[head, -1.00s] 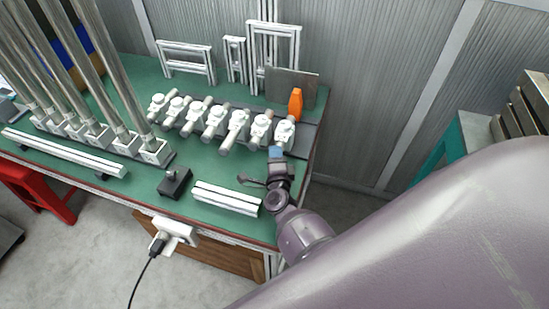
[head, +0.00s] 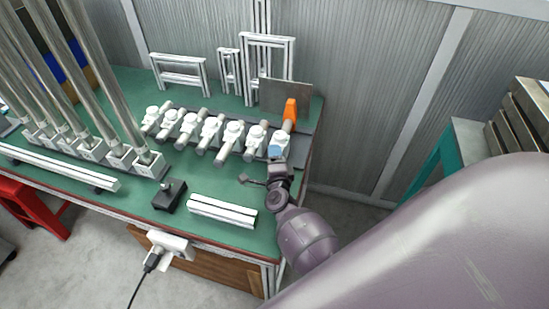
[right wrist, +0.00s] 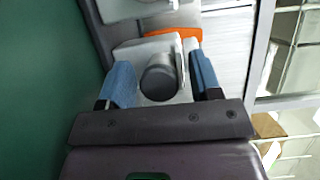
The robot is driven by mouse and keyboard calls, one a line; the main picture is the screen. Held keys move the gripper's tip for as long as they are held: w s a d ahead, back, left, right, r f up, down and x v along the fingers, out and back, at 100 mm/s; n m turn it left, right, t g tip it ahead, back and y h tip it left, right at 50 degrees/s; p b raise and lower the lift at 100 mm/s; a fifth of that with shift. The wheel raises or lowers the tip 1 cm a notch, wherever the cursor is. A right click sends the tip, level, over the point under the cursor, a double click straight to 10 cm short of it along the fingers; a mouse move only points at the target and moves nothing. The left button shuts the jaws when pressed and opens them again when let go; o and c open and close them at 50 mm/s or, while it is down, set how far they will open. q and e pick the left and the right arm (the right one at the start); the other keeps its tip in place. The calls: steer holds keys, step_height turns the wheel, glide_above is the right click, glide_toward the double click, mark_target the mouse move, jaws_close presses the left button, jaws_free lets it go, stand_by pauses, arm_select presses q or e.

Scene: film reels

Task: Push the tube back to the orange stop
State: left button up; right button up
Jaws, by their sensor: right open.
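The grey tube (head: 287,126) runs through the rightmost white clamp (head: 280,137) on the green bench. Its rear part lies just below the orange stop (head: 291,110) in the head view; whether they touch I cannot tell. My right gripper (head: 276,152) is at the near side of this clamp. In the right wrist view its two blue-tipped fingers stand apart, one on each side of the tube's dark round end (right wrist: 159,82), and hold nothing clearly. The orange stop (right wrist: 176,35) shows beyond the white clamp there. My left gripper is not in view.
A row of similar white clamps with tubes (head: 212,128) stands to the left. A black block (head: 169,195) and an aluminium profile (head: 222,211) lie near the front edge. A grey plate (head: 285,95) stands behind the orange stop. Tall metal tubes rise at left.

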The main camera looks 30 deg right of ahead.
steer(key=v, duration=1)
steer(key=shift+s+a, duration=0.15)
steer(key=shift+s, duration=0.2)
